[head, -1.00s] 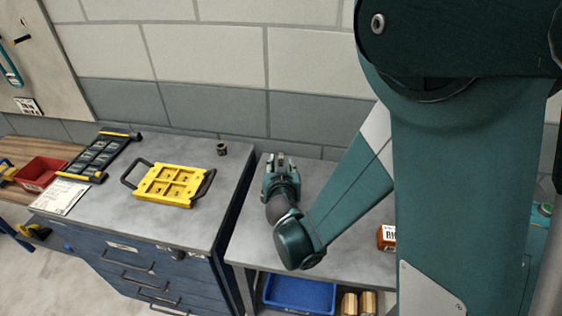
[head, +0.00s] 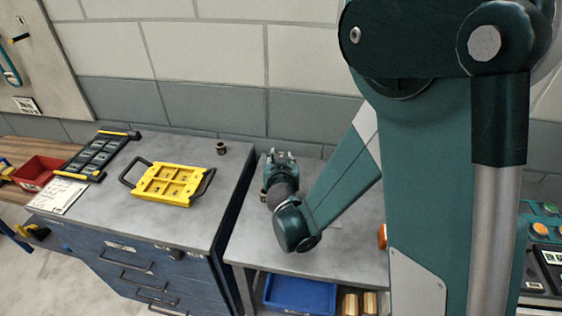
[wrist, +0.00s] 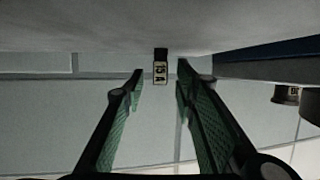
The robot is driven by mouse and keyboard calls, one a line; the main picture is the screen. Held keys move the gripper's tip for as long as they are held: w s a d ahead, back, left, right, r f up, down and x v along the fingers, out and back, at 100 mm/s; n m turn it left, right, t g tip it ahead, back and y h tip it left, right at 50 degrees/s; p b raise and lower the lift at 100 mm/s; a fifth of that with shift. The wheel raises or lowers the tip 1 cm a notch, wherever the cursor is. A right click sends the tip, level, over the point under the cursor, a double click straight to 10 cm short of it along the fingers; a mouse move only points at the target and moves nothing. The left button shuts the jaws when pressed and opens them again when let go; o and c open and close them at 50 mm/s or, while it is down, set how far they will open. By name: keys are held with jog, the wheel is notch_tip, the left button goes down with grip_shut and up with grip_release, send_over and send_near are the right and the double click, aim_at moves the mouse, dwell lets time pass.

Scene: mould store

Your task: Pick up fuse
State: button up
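The fuse (wrist: 160,72) is a small piece with a dark end and a pale label that reads like 15A. In the wrist view, which looks upside down, it stands on the grey bench top between and beyond my fingertips. My gripper (wrist: 161,78) is open and empty, with a green-padded finger on either side of the fuse's line and no visible contact. In the head view my gripper (head: 281,158) is low over the back of the grey bench, pointing toward the wall. The fuse is not discernible there, probably hidden by my gripper.
A blue cabinet (head: 210,225) stands left of the bench, its top slightly higher. It carries a small dark cylinder (head: 221,148), also in the wrist view (wrist: 287,95), and a yellow frame with handles (head: 167,183). The wall is close behind. A blue bin (head: 300,293) sits below.

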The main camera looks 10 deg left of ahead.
jog(key=shift+w+f, duration=0.1)
jog(key=shift+w, duration=0.15)
jog(key=shift+c, duration=0.7)
grip_shut()
